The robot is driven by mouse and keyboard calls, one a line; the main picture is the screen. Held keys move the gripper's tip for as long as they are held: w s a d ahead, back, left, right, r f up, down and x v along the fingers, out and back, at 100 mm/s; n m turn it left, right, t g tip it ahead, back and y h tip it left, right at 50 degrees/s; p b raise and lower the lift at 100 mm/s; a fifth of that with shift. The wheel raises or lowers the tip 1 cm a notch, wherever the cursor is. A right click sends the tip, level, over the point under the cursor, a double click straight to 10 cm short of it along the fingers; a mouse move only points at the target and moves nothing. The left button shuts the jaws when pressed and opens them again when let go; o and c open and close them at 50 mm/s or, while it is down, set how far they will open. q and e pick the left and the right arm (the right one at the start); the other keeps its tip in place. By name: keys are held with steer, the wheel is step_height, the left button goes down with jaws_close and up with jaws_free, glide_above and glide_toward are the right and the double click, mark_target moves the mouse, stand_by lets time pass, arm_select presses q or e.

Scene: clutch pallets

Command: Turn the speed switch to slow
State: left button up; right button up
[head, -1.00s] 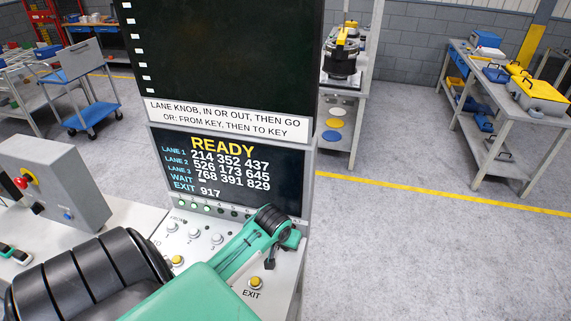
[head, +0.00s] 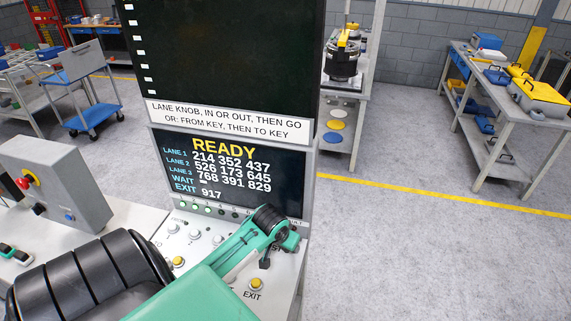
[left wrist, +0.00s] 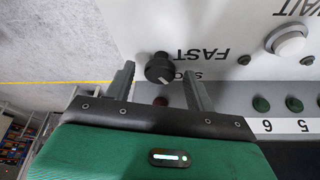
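The speed switch (left wrist: 158,67) is a round black knob on the pale panel, seen in the left wrist view beside the upside-down words FAST and a partly covered SLOW. I cannot clearly tell which word its pale mark points to. My left gripper (left wrist: 160,74) is open, with one finger on each side of the knob and gaps visible. In the head view my left gripper (head: 266,262) is small and dark over the right part of the control panel, and the switch cannot be made out clearly there. My right gripper is in neither view.
The screen (head: 228,170) behind the panel reads READY. A yellow EXIT button (head: 256,284) is close to the gripper. A grey box with a red knob (head: 55,185) stands left.

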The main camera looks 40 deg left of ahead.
arm_select(q)
steer(key=shift+s+r, duration=0.1)
steer(key=shift+r, duration=0.2)
steer(key=b+v, duration=0.3)
steer(key=v, duration=1)
steer(key=shift+d, duration=0.1)
